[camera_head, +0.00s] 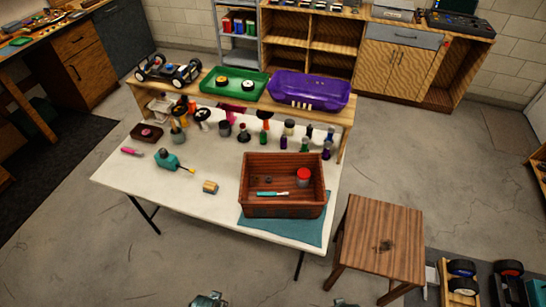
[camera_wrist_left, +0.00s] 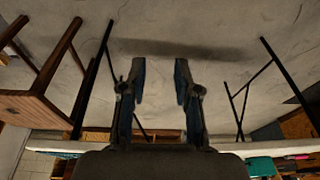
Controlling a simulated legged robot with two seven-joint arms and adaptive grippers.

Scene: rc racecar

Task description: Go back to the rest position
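My left gripper (camera_wrist_left: 158,80) shows in the left wrist view with its two fingers apart and nothing between them. The floor and table legs are behind it. In the head view, a part of my left arm or gripper (camera_head: 208,300) peeks in at the bottom edge. A small part of my right one (camera_head: 345,303) also shows at the bottom edge; its fingers cannot be made out. Both are in front of the white table (camera_head: 140,185), apart from it. On the table, a brown wooden box (camera_head: 284,212) holds a red-lidded jar (camera_head: 303,177) and a teal-handled tool (camera_head: 272,194).
The box stands on a teal mat (camera_head: 295,230). A teal drill-like tool (camera_head: 167,160), a small cylinder (camera_head: 210,187) and several bottles are on the table. A racecar chassis (camera_head: 168,70), green tray (camera_head: 234,84) and purple car body (camera_head: 309,91) sit on the shelf behind. A stool (camera_head: 380,235) stands right.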

